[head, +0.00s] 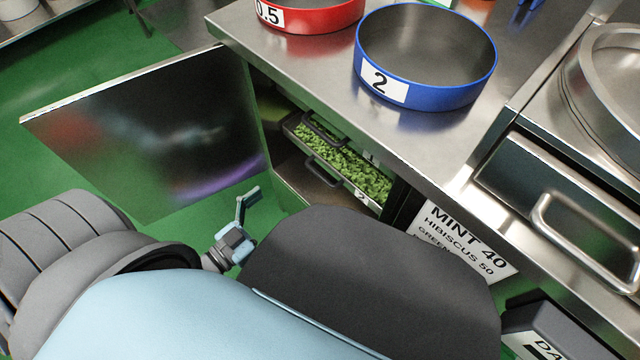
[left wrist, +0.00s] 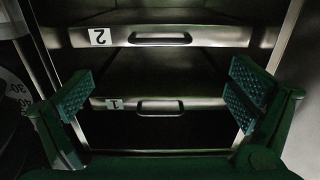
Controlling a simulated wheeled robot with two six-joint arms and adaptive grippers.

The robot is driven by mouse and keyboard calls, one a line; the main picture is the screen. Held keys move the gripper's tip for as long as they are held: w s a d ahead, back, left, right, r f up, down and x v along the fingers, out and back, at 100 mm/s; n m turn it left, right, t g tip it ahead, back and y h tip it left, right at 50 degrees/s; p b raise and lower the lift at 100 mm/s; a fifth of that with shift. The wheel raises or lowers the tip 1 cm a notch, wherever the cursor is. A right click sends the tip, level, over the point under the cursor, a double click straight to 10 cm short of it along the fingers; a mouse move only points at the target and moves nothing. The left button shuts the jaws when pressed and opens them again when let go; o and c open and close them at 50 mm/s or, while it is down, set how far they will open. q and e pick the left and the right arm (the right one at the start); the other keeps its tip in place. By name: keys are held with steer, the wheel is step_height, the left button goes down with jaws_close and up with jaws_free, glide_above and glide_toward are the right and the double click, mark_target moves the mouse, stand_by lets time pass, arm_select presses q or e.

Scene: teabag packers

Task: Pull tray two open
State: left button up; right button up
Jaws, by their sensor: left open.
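Tray two (left wrist: 215,37) is a metal tray front with a long handle and a white label whose 2 looks upside down, in the upper part of the left wrist view. Its front spans the cabinet opening. My left gripper (left wrist: 158,97) is open and empty, its two dark padded fingers spread wide before the tray fronts, apart from both handles. In the head view my left gripper (head: 242,222) is small, outside the open cabinet and left of the trays. My right gripper is not in view.
Tray one (left wrist: 200,103), also with a handle, shows below tray two in the left wrist view. In the head view a tray of green leaves (head: 340,165) sits inside the cabinet. The open cabinet door (head: 160,130) stands to the left. A blue bin (head: 430,95) stands on the counter above.

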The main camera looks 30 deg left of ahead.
mark_target(319, 175)
arm_select(q)
steer(key=b+x, duration=0.1)
steer(key=x, duration=0.6)
steer(key=b+x, duration=0.1)
steer(key=x, duration=0.5)
steer(key=shift+w+d+r, duration=0.15)
steer(key=shift+w+r, duration=0.05)
steer(key=shift+w, duration=0.15)
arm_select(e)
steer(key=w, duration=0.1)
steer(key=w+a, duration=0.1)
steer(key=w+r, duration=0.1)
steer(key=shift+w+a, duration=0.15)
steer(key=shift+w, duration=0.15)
arm_select(q)
steer(key=c, duration=1.4)
